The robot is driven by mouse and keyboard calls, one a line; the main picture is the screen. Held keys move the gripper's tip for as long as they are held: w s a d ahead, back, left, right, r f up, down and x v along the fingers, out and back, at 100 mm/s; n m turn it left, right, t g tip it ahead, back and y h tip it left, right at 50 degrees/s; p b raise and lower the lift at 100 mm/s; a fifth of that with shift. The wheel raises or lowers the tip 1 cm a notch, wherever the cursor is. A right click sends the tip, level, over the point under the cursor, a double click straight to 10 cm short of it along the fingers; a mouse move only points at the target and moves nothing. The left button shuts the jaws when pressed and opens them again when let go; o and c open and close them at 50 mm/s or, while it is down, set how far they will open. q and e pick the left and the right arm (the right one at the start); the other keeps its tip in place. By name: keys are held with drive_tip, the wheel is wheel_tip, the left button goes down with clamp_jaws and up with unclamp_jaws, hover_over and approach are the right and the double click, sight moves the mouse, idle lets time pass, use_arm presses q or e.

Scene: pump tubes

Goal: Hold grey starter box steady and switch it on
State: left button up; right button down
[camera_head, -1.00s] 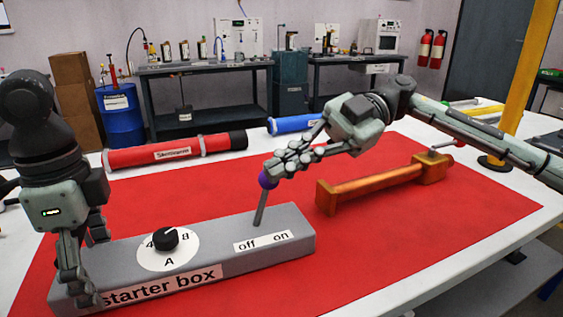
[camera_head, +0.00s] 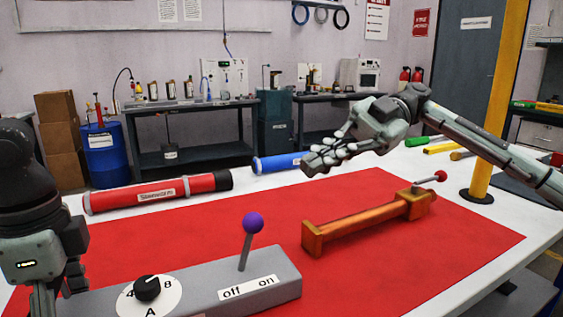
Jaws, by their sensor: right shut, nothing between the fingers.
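The grey starter box (camera_head: 207,308) lies on the red mat, its front lower part cut off by the frame. A black dial (camera_head: 148,288) sits on a white disc on its top. A lever with a purple ball (camera_head: 253,223) stands behind the "off on" label (camera_head: 248,288), leaning slightly right. My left gripper (camera_head: 58,296) is at the box's left end, with a finger on either side. Its fingertips are cut off, so its grip is unclear. My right gripper (camera_head: 318,164) is shut and empty, up and right of the purple ball, clear of the lever.
An orange pump body (camera_head: 358,226) with a red-knobbed handle lies on the red mat (camera_head: 400,265) at right. A red cylinder (camera_head: 158,191) and a blue cylinder (camera_head: 278,163) lie behind the mat. A yellow post (camera_head: 497,110) stands at right.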

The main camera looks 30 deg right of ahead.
drive_tip(key=m+t, duration=0.2)
drive_tip(key=m, duration=0.3)
hover_over(253, 217)
wheel_tip(253, 217, down, 2)
wheel_tip(253, 217, down, 3)
drive_tip(key=shift+d+r, duration=0.1)
drive_tip(key=shift+r, duration=0.1)
drive_tip(key=shift+w+d+f, duration=0.1)
drive_tip(key=shift+d+f, duration=0.25)
drive_tip(key=shift+f, duration=0.05)
drive_tip(key=shift+d+f, duration=0.2)
drive_tip(key=shift+d, duration=0.3)
drive_tip(key=shift+d+f, duration=0.2)
drive_tip(key=shift+d, duration=0.25)
